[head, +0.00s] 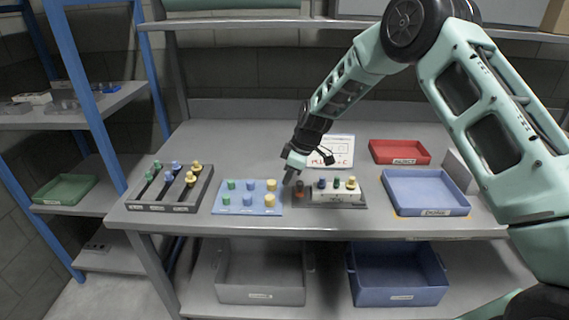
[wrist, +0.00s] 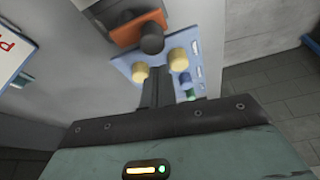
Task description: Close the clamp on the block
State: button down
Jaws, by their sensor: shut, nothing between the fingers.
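The clamp (head: 299,189) is a small orange-brown piece with a dark knob, at the left end of a dark base plate on the table. The pale block (head: 322,196) sits on the same plate just right of it, with blue, green and yellow pegs standing in its top. In the wrist view the clamp (wrist: 127,35) shows near the top with its dark knob; the block is not clearly visible there. My gripper (head: 288,181) is shut and empty, pointing down just above and left of the clamp. Its fingers (wrist: 157,82) appear apart from the knob. I cannot tell how far the clamp is closed.
A blue board (head: 234,207) with several coloured pegs lies left of the clamp. A dark tray (head: 150,206) of pegs stands further left. A white sign (head: 342,142) is behind. Red (head: 399,161) and blue (head: 430,209) trays are at right. The table's back left is clear.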

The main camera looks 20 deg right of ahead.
aim_at(300, 183)
jog(key=shift+s+d, duration=0.5)
jog(key=shift+d, duration=0.25)
jog(key=shift+s+d+f+n+g+b, duration=0.15)
jog(key=shift+d+n+g+b, duration=0.15)
jog(key=shift+n+b, duration=0.45)
jog(key=shift+s+d+n+g+b, duration=0.15)
jog(key=shift+d+n+g+b, duration=0.15)
jog(key=shift+n, duration=0.75)
jog(key=n, duration=0.1)
jog(key=n+g+b, duration=0.1)
jog(key=n, duration=0.1)
jog(key=shift+s+d+n, duration=0.2)
jog(key=shift+d+n, duration=0.1)
jog(key=shift+d, duration=0.1)
jog(key=n, duration=0.1)
jog(key=d+n+g, duration=0.1)
jog(key=n, duration=0.1)
jog(key=n+g, duration=0.1)
jog(key=n, duration=0.1)
jog(key=shift+d, duration=0.3)
jog(key=n, duration=0.1)
jog(key=n+h, duration=0.1)
jog(key=n, duration=0.1)
jog(key=d+n+g, duration=0.1)
jog(key=shift+w+d+n+h, duration=0.1)
jog(key=shift+w+n+h, duration=0.2)
jog(key=shift+n, duration=0.1)
jog(key=shift+d, duration=0.1)
jog(key=shift+w, duration=0.15)
